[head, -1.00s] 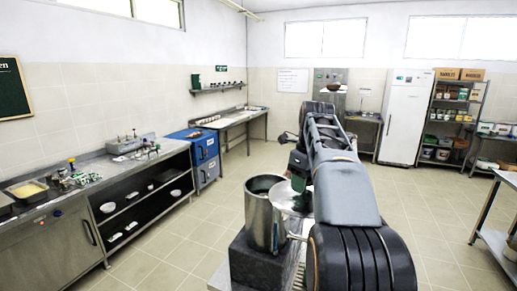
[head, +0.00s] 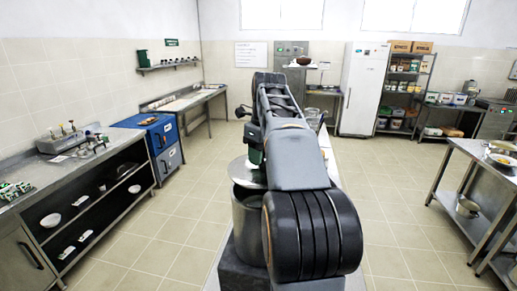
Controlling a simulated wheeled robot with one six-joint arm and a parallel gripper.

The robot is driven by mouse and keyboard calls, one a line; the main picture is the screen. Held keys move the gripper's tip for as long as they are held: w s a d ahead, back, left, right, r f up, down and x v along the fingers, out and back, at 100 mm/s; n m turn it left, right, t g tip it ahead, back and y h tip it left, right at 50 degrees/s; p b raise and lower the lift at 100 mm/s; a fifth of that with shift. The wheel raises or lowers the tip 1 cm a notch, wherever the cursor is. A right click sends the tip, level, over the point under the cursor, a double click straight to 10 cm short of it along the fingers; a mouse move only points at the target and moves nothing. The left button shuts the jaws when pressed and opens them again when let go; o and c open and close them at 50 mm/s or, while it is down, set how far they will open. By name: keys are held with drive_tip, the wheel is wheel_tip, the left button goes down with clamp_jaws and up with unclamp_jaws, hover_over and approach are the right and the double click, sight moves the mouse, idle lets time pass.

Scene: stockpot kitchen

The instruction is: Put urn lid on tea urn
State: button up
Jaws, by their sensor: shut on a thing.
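The tea urn (head: 247,228) is a tall steel cylinder on a dark block, left of and partly behind my arm. The urn lid (head: 240,172) is a flat, shiny steel disc over the urn's mouth, looking slightly tilted. A dark gap shows under its near edge, so it is not clearly seated on the rim. My gripper (head: 256,160) is at the top of the lid, mostly hidden by my arm, and is shut on the lid. The right side of the lid and urn is hidden by my arm.
A counter with open shelves (head: 98,205) and a blue cabinet (head: 153,124) line the left wall. A white fridge (head: 361,90) and a stocked rack (head: 405,88) stand at the back. Steel tables (head: 459,175) are at the right. The tiled floor between is open.

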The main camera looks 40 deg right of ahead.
sight(260, 169)
drive_tip(key=shift+s+f, duration=0.1)
drive_tip(key=shift+f, duration=0.7)
drive_tip(key=shift+f+b, duration=0.85)
drive_tip(key=shift+f, duration=0.8)
drive_tip(key=shift+f, duration=0.1)
drive_tip(key=shift+f, duration=0.5)
idle(0.4)
drive_tip(key=o, duration=1.1)
drive_tip(key=shift+r, duration=0.1)
